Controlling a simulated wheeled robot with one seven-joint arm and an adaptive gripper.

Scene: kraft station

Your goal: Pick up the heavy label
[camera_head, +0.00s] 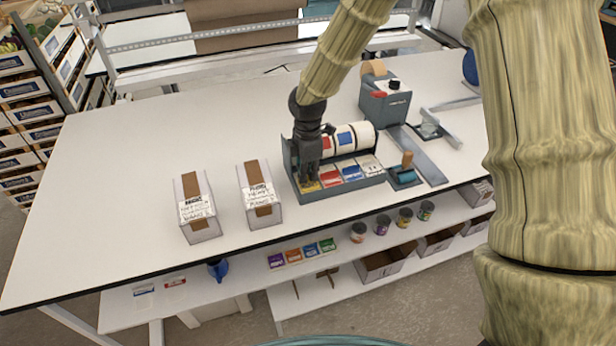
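A grey label holder (340,188) stands on the white table, with a row of small labels along its front. From left to right they are a yellow label (309,187), a red label (331,177), a blue label (352,173) and a whitish label (370,164). The print is too small to tell which is the heavy label. My dark gripper (309,178) points down at the left end of the holder, over the yellow label and hiding part of it. I cannot tell whether it touches the label or how far its fingers are apart.
White rolls (365,133) sit in the holder behind the labels. Two white boxes with brown tape, a left box (201,228) and a right box (262,214), stand to the left. The table's left part (110,190) is clear.

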